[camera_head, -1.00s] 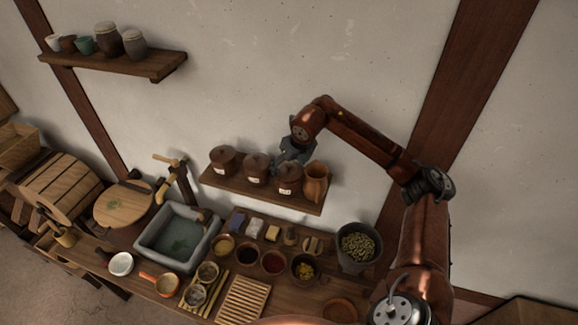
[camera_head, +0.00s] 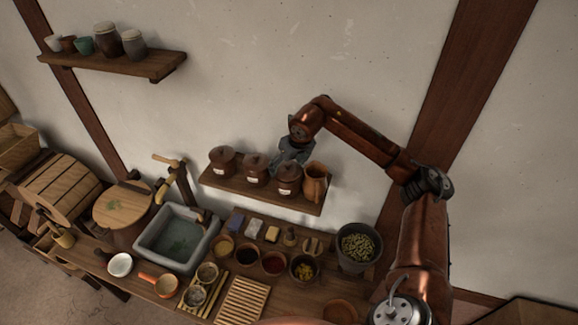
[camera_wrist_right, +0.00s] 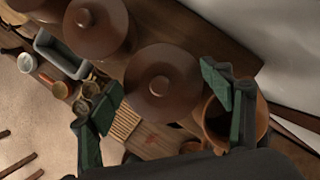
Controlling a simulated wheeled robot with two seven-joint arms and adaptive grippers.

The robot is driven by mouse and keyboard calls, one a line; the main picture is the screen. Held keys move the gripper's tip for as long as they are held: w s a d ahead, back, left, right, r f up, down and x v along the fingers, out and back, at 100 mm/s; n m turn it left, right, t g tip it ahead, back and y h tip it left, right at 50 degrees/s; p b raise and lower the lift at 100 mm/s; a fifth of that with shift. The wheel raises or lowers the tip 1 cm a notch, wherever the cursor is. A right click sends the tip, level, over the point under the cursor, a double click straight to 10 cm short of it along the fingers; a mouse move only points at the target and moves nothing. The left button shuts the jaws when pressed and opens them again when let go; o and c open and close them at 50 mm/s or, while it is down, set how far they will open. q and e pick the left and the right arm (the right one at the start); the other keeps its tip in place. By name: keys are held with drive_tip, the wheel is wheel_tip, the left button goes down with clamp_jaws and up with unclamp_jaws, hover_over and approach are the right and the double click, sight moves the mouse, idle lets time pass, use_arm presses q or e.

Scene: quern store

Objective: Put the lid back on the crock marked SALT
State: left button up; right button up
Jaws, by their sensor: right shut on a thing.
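Three brown lidded crocks stand in a row on the lower wall shelf (camera_head: 225,182): the left crock (camera_head: 222,162), the middle crock (camera_head: 256,171) and the right crock (camera_head: 288,181). Their pale labels are too small to read, so I cannot tell which says SALT. My right gripper (camera_head: 290,160) is at the right crock, from above and behind. In the right wrist view its two green-black fingers stand either side of a round brown lid with a knob (camera_wrist_right: 160,87), and are shut on it. The lid is at the right crock's mouth; whether it is fully seated is unclear. My left gripper is not in view.
A brown jug (camera_head: 315,183) stands close to the right of the right crock. The bench below holds a stone basin (camera_head: 211,243), several small bowls and a dark pot of green stuff (camera_head: 357,246). A higher shelf (camera_head: 120,67) with jars is at upper left.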

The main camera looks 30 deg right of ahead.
drive_tip(key=shift+f+b, duration=0.15)
drive_tip(key=shift+b, duration=0.35)
idle(1.2)
idle(0.3)
drive_tip(key=o, duration=1.3)
drive_tip(key=shift+o, duration=1.2)
drive_tip(key=shift+r+p, duration=1.7)
drive_tip(key=shift+r, duration=1.8)
clamp_jaws()
